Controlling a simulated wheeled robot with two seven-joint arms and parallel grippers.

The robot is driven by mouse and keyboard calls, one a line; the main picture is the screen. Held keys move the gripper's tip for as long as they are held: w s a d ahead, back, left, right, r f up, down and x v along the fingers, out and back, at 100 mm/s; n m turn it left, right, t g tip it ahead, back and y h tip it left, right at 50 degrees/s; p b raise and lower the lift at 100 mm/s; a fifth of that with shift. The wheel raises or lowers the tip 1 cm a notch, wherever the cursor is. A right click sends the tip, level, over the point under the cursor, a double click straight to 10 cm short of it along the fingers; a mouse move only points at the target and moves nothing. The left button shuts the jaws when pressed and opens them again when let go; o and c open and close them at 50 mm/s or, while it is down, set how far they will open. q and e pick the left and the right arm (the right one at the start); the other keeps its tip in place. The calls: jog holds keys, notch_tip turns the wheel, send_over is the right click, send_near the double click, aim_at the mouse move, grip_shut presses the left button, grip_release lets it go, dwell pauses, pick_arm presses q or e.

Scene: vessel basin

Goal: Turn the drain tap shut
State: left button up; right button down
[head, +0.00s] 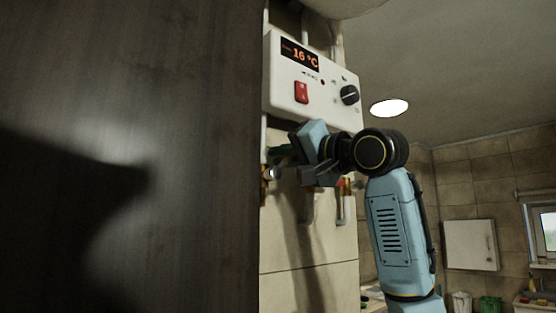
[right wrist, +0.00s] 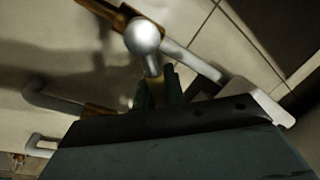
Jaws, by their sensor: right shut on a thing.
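My right gripper (head: 277,151) reaches to the pipes below a white heater box (head: 312,80), beside a dark panel. In the right wrist view, my right gripper's dark green fingers (right wrist: 158,90) are shut on a small brass-coloured piece just below a silver rounded knob (right wrist: 143,36). This looks like part of the drain tap; most of it is hidden between the fingers. The knob joins brass and grey pipework. In the head view, a silver rounded part (head: 273,173) shows just below the fingers. My left gripper is not in view.
A large dark panel (head: 120,160) fills the left of the head view, close to my right gripper. Several pipes hang below the heater, one with an orange-red part (head: 341,182). The heater has a red switch (head: 301,92), a black dial (head: 349,95) and a display reading 16 °C.

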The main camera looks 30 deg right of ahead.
jog(key=f+m+h+b, duration=0.1)
jog(key=m, duration=0.2)
jog(key=d+f+m+b, duration=0.1)
jog(key=m+b, duration=0.1)
jog(key=m, duration=0.2)
jog(key=f+m+t+h+b, duration=0.1)
jog(key=m+b, duration=0.1)
jog(key=m, duration=0.1)
jog(key=shift+w+d+f+m+h, duration=0.1)
jog(key=shift+d+f+m+h, duration=0.2)
jog(key=shift+d+f+m, duration=0.1)
jog(key=shift+f, duration=0.1)
jog(key=c, duration=1.5)
grip_release()
jog(key=b+v, duration=0.3)
jog(key=v, duration=1)
jog(key=shift+s+f+b, duration=0.1)
jog(key=shift+s+b, duration=0.15)
jog(key=shift+b, duration=0.15)
